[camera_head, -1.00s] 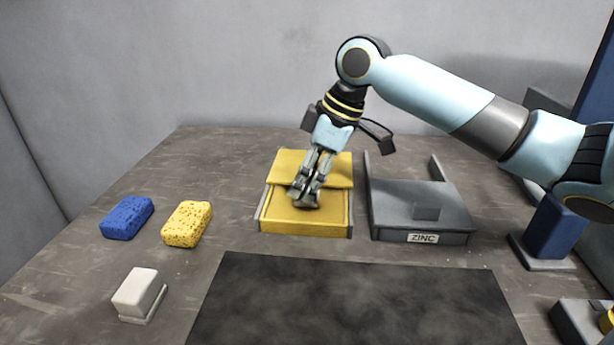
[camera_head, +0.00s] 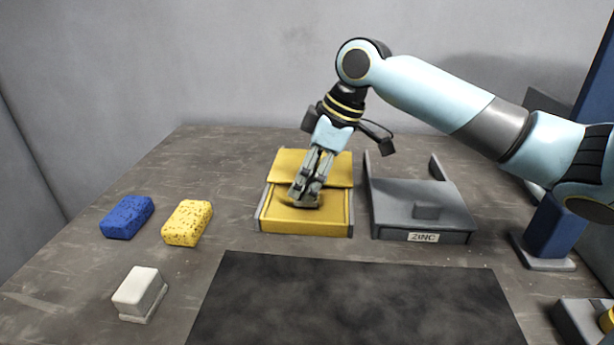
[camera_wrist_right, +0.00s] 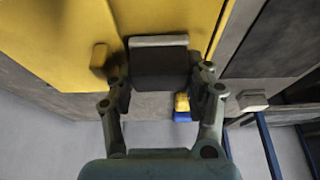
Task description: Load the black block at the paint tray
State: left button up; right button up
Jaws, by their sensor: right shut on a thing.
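My right gripper (camera_head: 304,200) is low over the yellow tray (camera_head: 290,225), its fingers pointing down at the tray's front part. In the right wrist view my right gripper (camera_wrist_right: 160,88) has its fingers on both sides of a dark block with a paler edge, the black block (camera_wrist_right: 158,68), and is shut on it. The yellow tray (camera_wrist_right: 55,40) shows behind the block. A small yellow knob (camera_wrist_right: 99,56) sits beside the block there. In the head view the fingers mostly hide the block. I cannot tell whether it touches the tray. My left gripper is not in view.
A grey tray labelled ZINC (camera_head: 390,230) with a grey knob (camera_head: 427,212) stands right of the yellow tray. A blue sponge (camera_head: 127,218), a yellow sponge (camera_head: 187,223) and a white block (camera_head: 138,290) lie left. A dark mat (camera_head: 350,300) lies empty in front.

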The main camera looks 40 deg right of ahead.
jog(key=shift+f, duration=0.35)
jog(key=shift+f, duration=0.1)
dwell(1.9)
jog(key=shift+p, duration=0.3)
notch_tip(320, 180, up, 7)
jog(key=p, duration=0.7)
jog(key=shift+p, duration=0.4)
